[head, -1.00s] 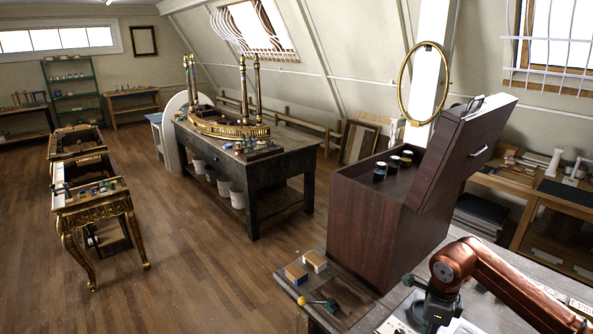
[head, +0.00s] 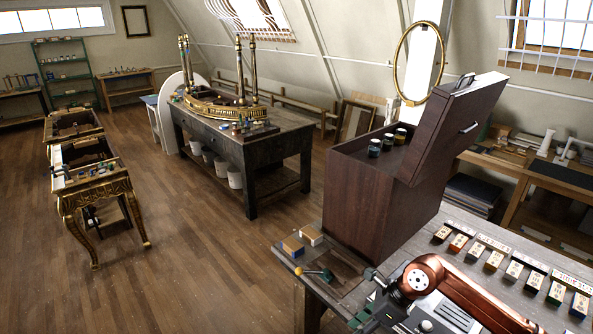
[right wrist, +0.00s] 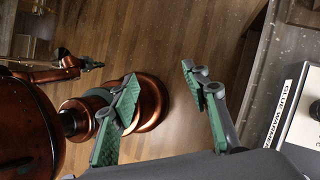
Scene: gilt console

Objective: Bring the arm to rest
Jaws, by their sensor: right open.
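My right arm (head: 455,292), copper with a dark wrist, reaches in from the lower right of the head view, low over the near bench. In the right wrist view my right gripper (right wrist: 166,102) is open, its two green-padded fingers well apart with nothing between them. Behind the fingers are copper parts of my own body and the wooden floor. My left gripper (right wrist: 92,64) shows small and dark at the end of a copper arm at the left of that view; its jaw state is unclear. It is out of the head view.
A box labelled GLUE WARMER (right wrist: 300,118) is close right of my right gripper. Open floor lies left.

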